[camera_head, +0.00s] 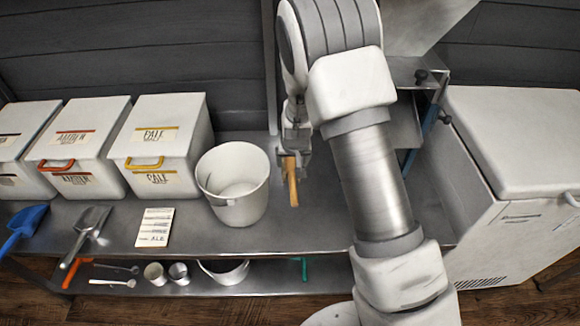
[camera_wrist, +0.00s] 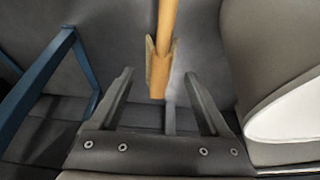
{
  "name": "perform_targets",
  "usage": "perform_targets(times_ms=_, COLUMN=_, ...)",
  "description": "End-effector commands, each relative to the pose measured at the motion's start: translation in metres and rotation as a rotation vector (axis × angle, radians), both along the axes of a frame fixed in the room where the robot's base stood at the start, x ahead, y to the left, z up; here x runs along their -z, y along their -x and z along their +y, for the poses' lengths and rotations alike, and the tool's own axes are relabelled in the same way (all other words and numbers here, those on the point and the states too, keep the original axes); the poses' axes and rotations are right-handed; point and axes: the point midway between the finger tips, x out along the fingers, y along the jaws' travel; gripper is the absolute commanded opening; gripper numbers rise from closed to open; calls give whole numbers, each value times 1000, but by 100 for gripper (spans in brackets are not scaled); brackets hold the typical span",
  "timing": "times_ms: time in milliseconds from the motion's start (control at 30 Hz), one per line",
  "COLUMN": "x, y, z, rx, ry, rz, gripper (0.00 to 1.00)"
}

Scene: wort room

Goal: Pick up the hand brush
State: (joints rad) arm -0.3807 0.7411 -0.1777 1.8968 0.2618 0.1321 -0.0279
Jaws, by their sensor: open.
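The hand brush (camera_head: 291,183) shows as a narrow, light wooden piece on the steel bench, right of the white bucket. Its upper end in the head view is hidden by my gripper (camera_head: 293,153), which is right over it, pointing down. In the wrist view the brush (camera_wrist: 165,35) comes down from the top edge, and its wider end lies in line with the gap between the fingertips of my gripper (camera_wrist: 158,75). The jaws are open, with one finger on each side in the picture. I cannot tell how far below the fingertips it lies.
The white bucket (camera_head: 228,207) stands close left of the brush, and a blue frame (camera_wrist: 40,75) is on the other side. White bins (camera_head: 165,125), a metal scoop (camera_head: 88,228), a blue scoop (camera_head: 24,222) and a card (camera_head: 155,228) are farther left. A white chest (camera_head: 510,140) stands right.

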Motion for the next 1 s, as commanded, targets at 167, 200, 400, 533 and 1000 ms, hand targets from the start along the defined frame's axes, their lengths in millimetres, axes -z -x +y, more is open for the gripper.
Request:
perform_targets(times_ms=167, x=22, y=-9, z=0, rx=0, ry=0, rz=-1, gripper=80)
perform_targets(times_ms=200, x=24, y=-10, z=1, rx=-1, ry=-1, rz=-1, gripper=80)
perform_targets(times_ms=400, x=35, y=-13, z=1, rx=-1, ry=0, rz=0, gripper=80)
perform_targets(times_ms=533, x=55, y=-19, z=3, rx=-1, ry=0, rz=0, gripper=80)
perform_targets(times_ms=1000, x=73, y=-28, z=4, rx=0, ry=-1, rz=-1, gripper=66)
